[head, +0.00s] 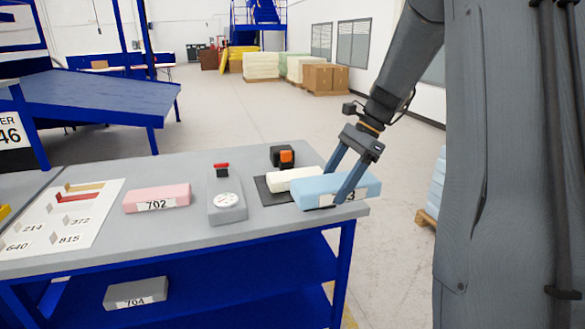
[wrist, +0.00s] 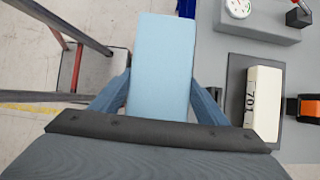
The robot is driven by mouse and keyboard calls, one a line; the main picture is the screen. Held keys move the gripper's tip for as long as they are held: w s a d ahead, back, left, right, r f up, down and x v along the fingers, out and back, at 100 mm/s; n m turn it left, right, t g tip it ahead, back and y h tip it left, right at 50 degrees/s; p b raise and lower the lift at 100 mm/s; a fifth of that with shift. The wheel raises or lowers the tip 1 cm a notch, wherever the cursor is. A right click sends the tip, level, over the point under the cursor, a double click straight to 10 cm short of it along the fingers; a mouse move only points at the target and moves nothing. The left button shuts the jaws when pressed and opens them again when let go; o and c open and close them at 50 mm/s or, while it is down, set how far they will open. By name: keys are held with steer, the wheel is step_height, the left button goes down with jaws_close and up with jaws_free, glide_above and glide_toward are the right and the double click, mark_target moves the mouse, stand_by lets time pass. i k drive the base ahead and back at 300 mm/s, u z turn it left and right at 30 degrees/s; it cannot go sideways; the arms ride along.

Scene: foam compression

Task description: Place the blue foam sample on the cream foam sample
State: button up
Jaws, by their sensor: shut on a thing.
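The blue foam sample (head: 318,188) is a light blue block with a numbered label on its front, partly covered by a finger. My gripper (head: 342,183) is shut on it, one finger on each side, at the right end of the table. In the wrist view the blue foam sample (wrist: 160,65) extends forward between the fingers of my gripper (wrist: 158,95). The cream foam sample (head: 290,178) lies on a dark mat (head: 267,197) to the left, partly behind the blue one. The wrist view shows the cream foam sample (wrist: 263,102), labelled 701, apart from the blue one.
A pink block (head: 157,198) labelled 702 and a grey device with a dial (head: 227,203) stand left on the grey table (head: 150,235). A black and orange object (head: 283,156) is behind the mat. A grey block (head: 136,293) labelled 704 lies on the lower shelf.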

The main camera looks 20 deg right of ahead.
mark_target(297, 174)
steer(key=i, duration=1.1)
